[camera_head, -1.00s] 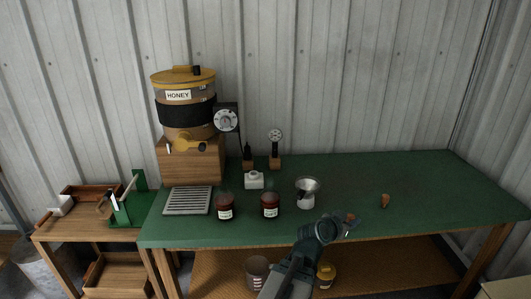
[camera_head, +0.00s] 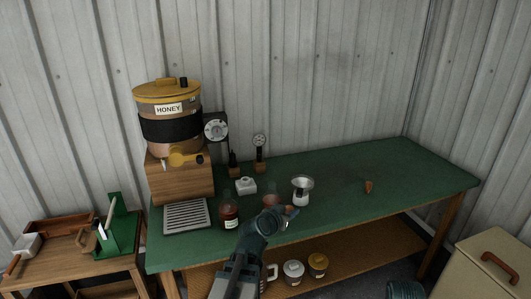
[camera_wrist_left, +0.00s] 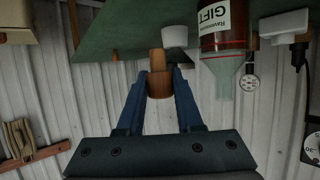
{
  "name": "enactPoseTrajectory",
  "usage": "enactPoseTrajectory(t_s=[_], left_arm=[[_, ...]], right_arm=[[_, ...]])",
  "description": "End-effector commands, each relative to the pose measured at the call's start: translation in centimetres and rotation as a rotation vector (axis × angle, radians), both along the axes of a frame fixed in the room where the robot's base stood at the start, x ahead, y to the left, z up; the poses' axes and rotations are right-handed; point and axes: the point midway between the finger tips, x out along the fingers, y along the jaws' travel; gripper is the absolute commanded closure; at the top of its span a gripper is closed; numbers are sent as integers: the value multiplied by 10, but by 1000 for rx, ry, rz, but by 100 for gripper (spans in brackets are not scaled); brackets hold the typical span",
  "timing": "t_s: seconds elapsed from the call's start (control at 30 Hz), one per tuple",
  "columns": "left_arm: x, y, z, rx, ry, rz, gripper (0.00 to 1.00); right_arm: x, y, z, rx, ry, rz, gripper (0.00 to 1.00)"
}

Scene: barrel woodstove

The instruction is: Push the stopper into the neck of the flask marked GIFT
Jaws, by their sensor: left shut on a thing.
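My left gripper (camera_head: 287,212) is shut on a brown cork stopper (camera_wrist_left: 159,85), held between the blue fingers in the left wrist view, which looks upside down. The flask marked GIFT (camera_wrist_left: 222,40) has dark red-brown contents and a pale clear neck; it is beside the stopper, apart from it. In the head view a flask (camera_head: 270,200) stands just left of the gripper, partly hidden by my arm, its label unseen. Another labelled red flask (camera_head: 229,212) stands further left. My right gripper is not in view.
A metal funnel cup (camera_head: 302,186) stands just behind the gripper. Another cork (camera_head: 368,187) lies on the green table (camera_head: 400,180). A white scale-like block (camera_head: 246,186), a gauge (camera_head: 259,146) and the honey tank (camera_head: 168,118) are behind left. The table's right side is mostly clear.

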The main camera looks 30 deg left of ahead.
Motion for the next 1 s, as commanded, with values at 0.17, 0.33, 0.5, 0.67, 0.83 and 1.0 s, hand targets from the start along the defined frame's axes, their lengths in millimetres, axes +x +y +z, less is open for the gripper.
enactPoseTrajectory(t_s=[0.17, 0.33, 0.5, 0.67, 0.83, 1.0], left_arm=[[26, 36, 67, 0, 0, 24, 100], [43, 66, 110, 0, 0, 42, 100], [54, 89, 138, 0, 0, 55, 100], [58, 99, 148, 0, 0, 61, 100], [58, 101, 149, 1, 0, 61, 100], [58, 101, 147, 1, 0, 61, 100]], right_arm=[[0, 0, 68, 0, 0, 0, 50], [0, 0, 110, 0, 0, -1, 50], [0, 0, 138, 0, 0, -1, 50], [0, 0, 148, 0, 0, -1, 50], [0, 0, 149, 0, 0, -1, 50], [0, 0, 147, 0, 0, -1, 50]])
